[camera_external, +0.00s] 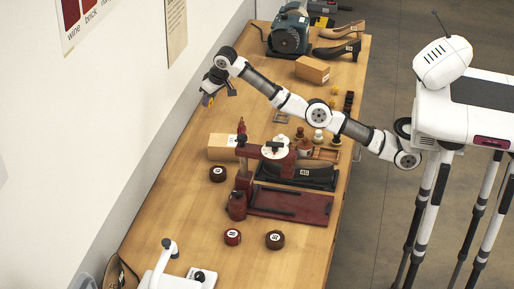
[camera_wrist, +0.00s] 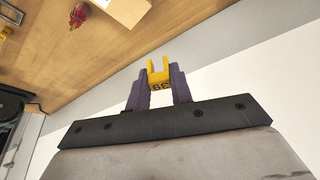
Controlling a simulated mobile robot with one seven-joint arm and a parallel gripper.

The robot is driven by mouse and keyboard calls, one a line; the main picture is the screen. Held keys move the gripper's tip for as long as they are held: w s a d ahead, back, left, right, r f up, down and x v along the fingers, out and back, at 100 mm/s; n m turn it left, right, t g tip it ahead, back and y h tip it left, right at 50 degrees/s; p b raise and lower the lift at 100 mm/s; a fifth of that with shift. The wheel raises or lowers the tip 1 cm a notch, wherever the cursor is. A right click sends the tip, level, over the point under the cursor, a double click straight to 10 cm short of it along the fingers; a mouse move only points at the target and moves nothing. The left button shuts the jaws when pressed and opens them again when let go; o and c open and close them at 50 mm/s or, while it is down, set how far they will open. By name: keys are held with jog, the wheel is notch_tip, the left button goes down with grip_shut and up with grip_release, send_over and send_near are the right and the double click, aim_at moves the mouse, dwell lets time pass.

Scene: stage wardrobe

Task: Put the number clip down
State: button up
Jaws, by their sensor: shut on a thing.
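The number clip (camera_wrist: 159,77) is a small yellow piece with two upright prongs and dark digits that look like 39. In the wrist view it sits between the purple fingers of my gripper (camera_wrist: 158,90), which is shut on it. In the external view my gripper (camera_external: 211,97) is above the far-left edge of the wooden table, close to the white wall. The clip is too small there to make out clearly. In the wrist view the table (camera_wrist: 110,55) lies below and to the upper left, with the pale wall strip to the right.
A red shoe press (camera_external: 290,203) with a dark shoe stands mid-table. A cardboard box (camera_external: 222,147) is left of it, another box (camera_external: 312,69) farther back. A green-grey motor (camera_external: 289,36) and heeled shoes (camera_external: 337,50) are at the far end. Bare wood lies around the near tins (camera_external: 233,237).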

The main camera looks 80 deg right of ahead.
jog(key=s+a+n+y+b, duration=0.1)
jog(key=s+a+n, duration=0.15)
jog(key=a, duration=0.95)
jog(key=s+a+n, duration=0.1)
jog(key=s+a, duration=0.2)
jog(key=a, duration=0.9)
jog(key=n+y, duration=0.2)
jog(key=n, duration=0.3)
send_over(218, 269)
jog(key=s, duration=0.1)
jog(key=f, duration=2.1)
jog(key=shift+s+d+f, duration=0.2)
jog(key=shift+d+f, duration=0.15)
jog(key=shift+f, duration=2.3)
jog(key=shift+f, duration=0.1)
jog(key=o, duration=0.9)
jog(key=shift+f, duration=0.1)
jog(key=shift+o, duration=0.2)
